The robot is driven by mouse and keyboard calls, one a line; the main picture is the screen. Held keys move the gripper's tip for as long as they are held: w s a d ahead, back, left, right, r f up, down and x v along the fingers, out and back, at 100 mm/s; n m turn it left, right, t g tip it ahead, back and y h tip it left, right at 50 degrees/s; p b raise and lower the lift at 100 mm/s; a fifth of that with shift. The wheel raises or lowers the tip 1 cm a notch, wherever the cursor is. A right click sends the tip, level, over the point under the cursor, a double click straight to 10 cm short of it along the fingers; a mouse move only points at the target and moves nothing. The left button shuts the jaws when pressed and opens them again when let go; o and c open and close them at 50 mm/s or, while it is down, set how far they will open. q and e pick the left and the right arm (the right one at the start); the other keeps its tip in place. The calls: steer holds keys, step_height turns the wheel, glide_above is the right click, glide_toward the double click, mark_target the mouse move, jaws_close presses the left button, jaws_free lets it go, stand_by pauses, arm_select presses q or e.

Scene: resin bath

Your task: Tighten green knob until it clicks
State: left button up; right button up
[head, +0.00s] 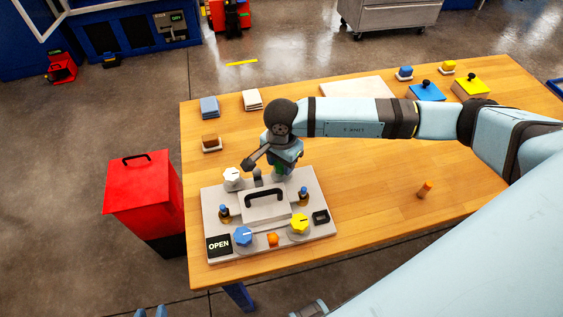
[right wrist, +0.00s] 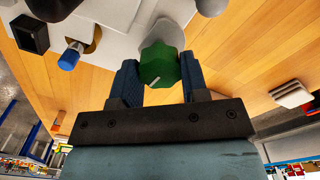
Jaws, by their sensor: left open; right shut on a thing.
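The green knob (right wrist: 158,65) stands on the grey panel device (head: 213,190). In the right wrist view it lies between the two blue fingers of my right gripper (right wrist: 159,82), which is shut on it. A short pale mark shows on the knob. In the head view my right gripper (head: 283,166) reaches down to the panel's back right corner and hides most of the green knob (head: 280,169). Only the blue fingertips of my left gripper (head: 151,312) show at the bottom edge, apart and empty, away from the panel.
The panel also bears a white knob (head: 232,174), a blue knob (head: 243,236), a yellow knob (head: 299,223), an orange button (head: 273,239), a black handle (head: 265,194) and an OPEN sign (head: 218,246). A red bin (head: 143,185) stands left of the table.

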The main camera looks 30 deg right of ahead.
steer(key=m+b, duration=0.2)
steer(key=m, duration=0.2)
steer(key=shift+f+b, duration=0.15)
steer(key=shift+b, duration=0.25)
steer(key=m+b, duration=0.2)
steer(key=m, duration=0.3)
steer(key=shift+m+b, duration=0.3)
steer(key=shift+b, duration=0.1)
steer(key=m+b, duration=0.1)
steer(key=m, duration=0.1)
steer(key=shift+m, duration=0.4)
steer(key=m+b, duration=0.1)
steer(key=m, duration=0.2)
steer(key=shift+m, duration=0.3)
steer(key=m, duration=0.2)
steer(key=shift+m+b, duration=0.3)
steer(key=shift+b, duration=0.1)
steer(key=m, duration=0.3)
steer(key=shift+m, duration=0.4)
